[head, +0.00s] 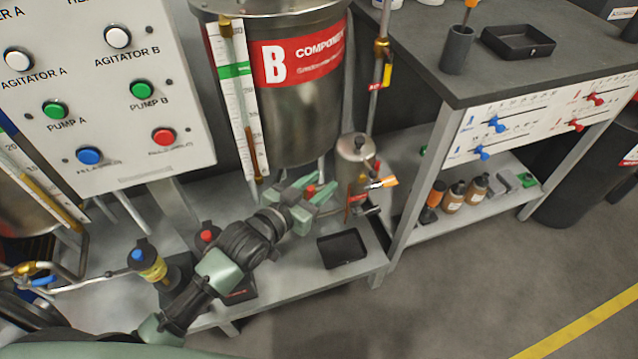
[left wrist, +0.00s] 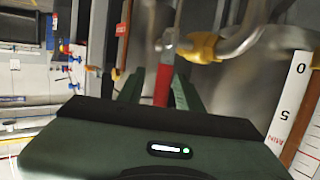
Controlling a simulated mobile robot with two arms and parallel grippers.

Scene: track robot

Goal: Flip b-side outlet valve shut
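The B tank (head: 305,110) is a steel vessel with a red B label in the head view. A red valve lever (head: 311,190) shows below it, between the fingers of my left gripper (head: 316,192). In the left wrist view, the red lever (left wrist: 163,85) stands between the two green fingers of my left gripper (left wrist: 157,92), with visible gaps on both sides. A yellow-brass fitting (left wrist: 203,46) on a bent metal pipe is just right of the lever. The gripper is open; contact with the lever cannot be told. The valve body is mostly hidden. My right gripper is not in view.
A black tray (head: 342,249) lies on the low bench. A control panel (head: 110,90) is at left. A workbench (head: 480,75) stands at right.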

